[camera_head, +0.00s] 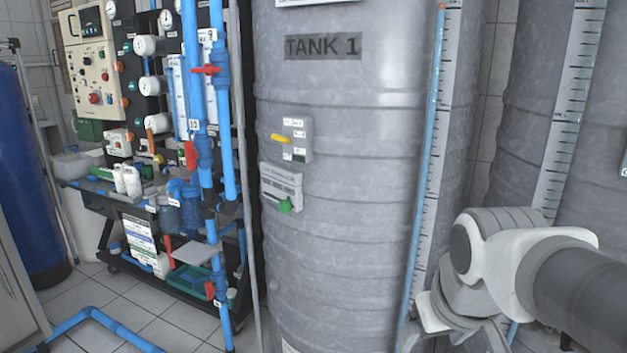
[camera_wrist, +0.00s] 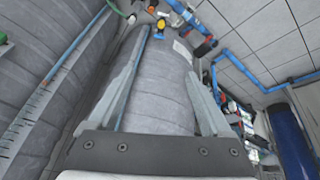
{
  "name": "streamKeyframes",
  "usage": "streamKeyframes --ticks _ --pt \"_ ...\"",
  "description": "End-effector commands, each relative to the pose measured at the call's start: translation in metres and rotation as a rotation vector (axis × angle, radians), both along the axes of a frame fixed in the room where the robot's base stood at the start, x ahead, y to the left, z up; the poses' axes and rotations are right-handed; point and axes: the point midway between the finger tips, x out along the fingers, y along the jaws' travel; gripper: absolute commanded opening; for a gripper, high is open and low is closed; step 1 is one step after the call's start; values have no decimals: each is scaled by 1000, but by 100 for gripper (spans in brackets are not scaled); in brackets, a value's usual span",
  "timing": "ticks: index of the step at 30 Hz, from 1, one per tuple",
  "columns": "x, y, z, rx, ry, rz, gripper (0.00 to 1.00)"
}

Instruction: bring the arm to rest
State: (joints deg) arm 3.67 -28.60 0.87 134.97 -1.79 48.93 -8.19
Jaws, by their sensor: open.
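My arm reaches in from the right edge of the head view, in front of the grey tanks. My gripper is only partly seen at the bottom of that view, below the white wrist. In the wrist view my gripper (camera_wrist: 165,92) shows two grey fingers spread wide apart with nothing between them. Beyond the fingers is the grey ribbed side of TANK 1 (camera_head: 345,220), which also shows in the wrist view (camera_wrist: 160,85). I cannot tell how far the fingertips are from the tank.
A small box with a yellow lever (camera_head: 293,139) and a box with a green knob (camera_head: 281,188) are on the tank. Left are blue pipes (camera_head: 222,150), a control panel (camera_head: 92,75) and a black cart (camera_head: 112,215). A blue pipe (camera_head: 105,322) crosses the tiled floor.

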Motion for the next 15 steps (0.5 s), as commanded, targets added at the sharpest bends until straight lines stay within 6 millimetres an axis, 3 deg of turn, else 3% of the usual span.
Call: streamKeyframes --ticks 3,9,10,15 --pt "-28 9 1 40 -34 -35 84" --pt "-65 21 -4 105 -73 -87 84" --pt "-62 20 14 103 -69 -88 84" --pt "-61 20 51 101 -65 -87 84"
